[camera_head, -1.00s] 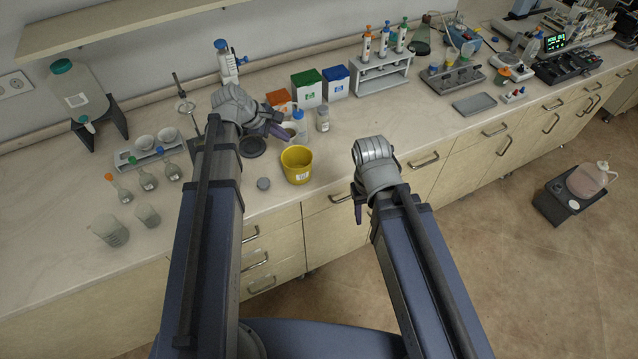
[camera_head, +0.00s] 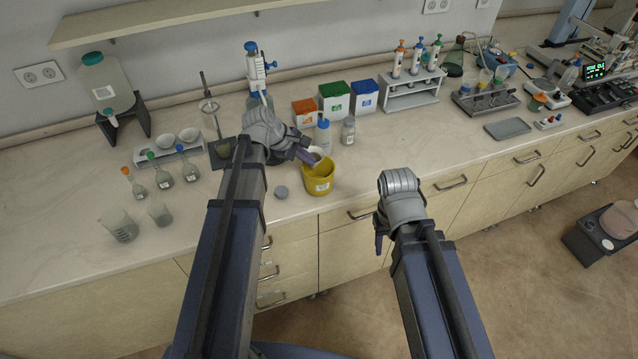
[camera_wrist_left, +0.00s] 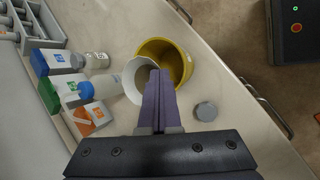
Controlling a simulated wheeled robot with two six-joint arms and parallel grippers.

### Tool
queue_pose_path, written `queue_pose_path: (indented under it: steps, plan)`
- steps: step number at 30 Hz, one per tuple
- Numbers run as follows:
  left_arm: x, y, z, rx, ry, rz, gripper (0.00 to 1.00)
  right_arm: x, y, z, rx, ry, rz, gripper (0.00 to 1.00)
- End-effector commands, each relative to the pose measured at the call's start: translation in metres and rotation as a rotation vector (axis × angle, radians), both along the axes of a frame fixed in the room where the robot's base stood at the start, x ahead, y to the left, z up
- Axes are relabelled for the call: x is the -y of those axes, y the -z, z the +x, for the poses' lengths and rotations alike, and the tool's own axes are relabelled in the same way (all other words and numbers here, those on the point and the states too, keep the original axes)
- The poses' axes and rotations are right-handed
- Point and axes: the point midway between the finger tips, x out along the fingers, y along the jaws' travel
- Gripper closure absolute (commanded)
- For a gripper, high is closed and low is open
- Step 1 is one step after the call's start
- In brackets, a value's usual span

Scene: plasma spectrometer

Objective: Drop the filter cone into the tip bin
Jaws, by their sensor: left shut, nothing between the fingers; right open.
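The yellow tip bin (camera_head: 318,180) stands near the front edge of the bench; it also shows in the left wrist view (camera_wrist_left: 178,66). The filter cone (camera_wrist_left: 134,84) appears as a white, open round shape at the bin's side, partly covered by my left fingers. In the head view only its pale rim (camera_head: 316,152) shows, above the bin's back rim. My left gripper (camera_head: 311,161) is shut, with its fingertips at the cone and over the bin opening. I cannot see how the cone touches the fingers. My right gripper (camera_head: 380,240) is open and empty beyond the bench's front edge.
A wash bottle (camera_head: 323,135) and a small clear bottle (camera_head: 348,130) stand behind the bin. A grey round lid (camera_head: 282,193) lies to its left. Orange (camera_head: 304,112), green (camera_head: 335,98) and blue (camera_head: 364,95) boxes stand further back. Bench right of the bin is clear.

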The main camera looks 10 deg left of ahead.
Motion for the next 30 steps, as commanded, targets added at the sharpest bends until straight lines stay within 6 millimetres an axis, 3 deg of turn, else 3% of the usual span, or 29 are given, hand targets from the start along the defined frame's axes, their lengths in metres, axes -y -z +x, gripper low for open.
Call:
queue_pose_path:
  steps: [8, 17, 30]
  plan:
    - [0.0000, 0.0009, 0.0000, 0.000, 0.000, 0.000, 1.00, 0.0000, 0.0009, -0.0001, 0.000, 0.000, 0.000, 0.50]
    - [0.0000, 0.0009, 0.0000, 0.000, 0.000, 0.000, 0.66, 0.0000, 0.0009, 0.0000, 0.000, 0.000, 0.000, 0.50]
    - [-0.0025, -0.0063, -0.0025, 0.000, -0.001, 0.000, 0.66, 0.0000, -0.0063, 0.0000, 0.000, 0.000, 0.000, 0.50]
